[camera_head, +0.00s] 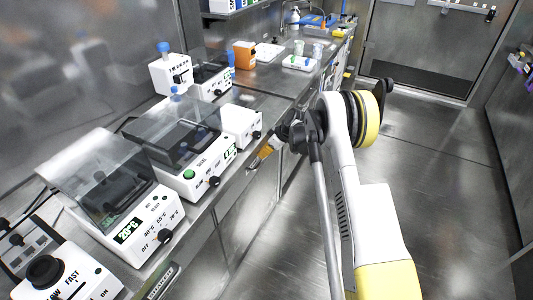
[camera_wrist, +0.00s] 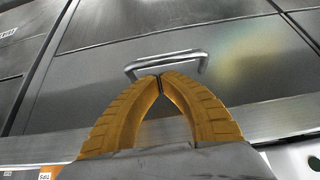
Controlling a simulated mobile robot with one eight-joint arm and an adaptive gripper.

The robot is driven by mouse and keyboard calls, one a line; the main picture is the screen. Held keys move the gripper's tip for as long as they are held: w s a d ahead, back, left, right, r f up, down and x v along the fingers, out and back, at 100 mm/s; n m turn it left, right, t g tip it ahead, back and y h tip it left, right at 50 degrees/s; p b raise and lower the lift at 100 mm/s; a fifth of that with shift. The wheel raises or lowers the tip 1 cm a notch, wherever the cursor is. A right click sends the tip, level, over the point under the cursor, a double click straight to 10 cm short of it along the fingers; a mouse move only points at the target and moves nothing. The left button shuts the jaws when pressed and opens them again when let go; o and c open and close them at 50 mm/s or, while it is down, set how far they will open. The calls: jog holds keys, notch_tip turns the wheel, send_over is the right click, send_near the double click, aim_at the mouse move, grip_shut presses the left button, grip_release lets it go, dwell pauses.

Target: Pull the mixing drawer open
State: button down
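A grey metal drawer front (camera_wrist: 100,62) fills much of the wrist view, with a bent metal bar handle (camera_wrist: 166,61) on it. My gripper (camera_wrist: 160,77) has two ribbed orange fingers whose tips meet with only a thin dark line between them. The tips are at the near side of the handle and overlap it in the picture. I cannot tell whether the bar lies between them or behind them. In the head view my gripper (camera_head: 264,153) is at the counter's front edge. The drawer front looks closed.
The counter (camera_head: 284,82) carries white lab devices, including a heater reading 20°C (camera_head: 125,228) and another device (camera_head: 205,170) close to my gripper. An orange box (camera_head: 244,55) stands farther back. The metal floor (camera_head: 440,170) to the right is clear.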

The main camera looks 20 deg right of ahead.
aim_at(253, 161)
jog(key=shift+b+x, duration=0.6)
jog(key=shift+x, duration=1.4)
jog(key=shift+s, duration=0.1)
jog(key=s+d, duration=1.7)
jog(key=shift+s+d, duration=0.25)
jog(key=shift+d, duration=0.05)
jog(key=shift+r, duration=0.1)
